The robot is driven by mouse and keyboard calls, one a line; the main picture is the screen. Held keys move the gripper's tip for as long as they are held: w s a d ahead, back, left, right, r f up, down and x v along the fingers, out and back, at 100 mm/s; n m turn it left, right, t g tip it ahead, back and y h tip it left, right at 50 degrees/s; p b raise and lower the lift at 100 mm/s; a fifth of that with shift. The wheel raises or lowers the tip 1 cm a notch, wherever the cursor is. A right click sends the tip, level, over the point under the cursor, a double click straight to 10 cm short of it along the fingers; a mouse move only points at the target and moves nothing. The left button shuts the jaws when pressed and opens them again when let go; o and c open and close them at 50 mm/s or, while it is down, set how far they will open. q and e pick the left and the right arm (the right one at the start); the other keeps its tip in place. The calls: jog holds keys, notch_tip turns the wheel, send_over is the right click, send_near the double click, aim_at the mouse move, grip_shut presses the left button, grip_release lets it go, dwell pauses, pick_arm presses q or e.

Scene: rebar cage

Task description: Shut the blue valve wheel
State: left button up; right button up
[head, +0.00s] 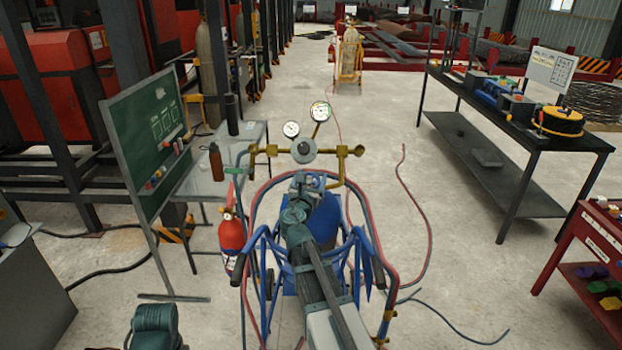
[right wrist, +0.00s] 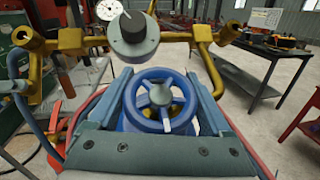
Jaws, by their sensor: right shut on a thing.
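The blue valve wheel (right wrist: 143,99) has a round rim, spokes and a grey hub, and shows in the middle of the right wrist view. The two fingers of my right gripper (right wrist: 160,96) stand on its left and right sides and are shut on its rim. In the head view my right gripper (head: 308,182) reaches the top of the blue cylinder (head: 322,220) and hides most of the wheel.
A brass regulator with a grey knob (right wrist: 134,36) and gauges (head: 320,111) sits just beyond the wheel. Blue cart rails and red and blue hoses (head: 371,225) surround the cylinder. A red extinguisher (head: 231,240) and green board (head: 148,135) stand left; a dark bench (head: 520,140) stands right.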

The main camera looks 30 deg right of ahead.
jog(key=shift+c, duration=0.9)
